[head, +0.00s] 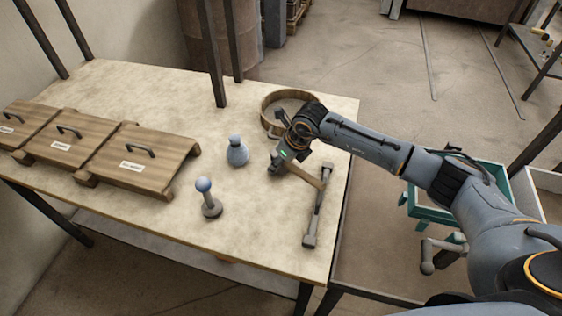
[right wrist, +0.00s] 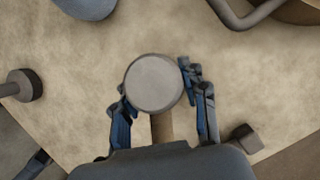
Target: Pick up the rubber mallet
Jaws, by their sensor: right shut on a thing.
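The rubber mallet shows in the right wrist view as a round grey head (right wrist: 154,84) seen end-on, with a wooden handle below it. In the head view its brown handle (head: 309,177) sticks out to the lower right of my right gripper (head: 277,166). In the right wrist view the fingers of my right gripper (right wrist: 160,100) stand on both sides of the mallet, shut on it. The gripper hides part of the mallet in the head view. I cannot tell whether the mallet is clear of the table. My left gripper is not in view.
On the table (head: 140,82), a long grey tool (head: 319,205) lies right of the gripper. A grey-blue flask (head: 237,152) and a blue-knobbed tool (head: 205,186) stand left of it. A wooden hoop (head: 268,104) lies behind. Lidded wooden boxes (head: 130,155) fill the left side.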

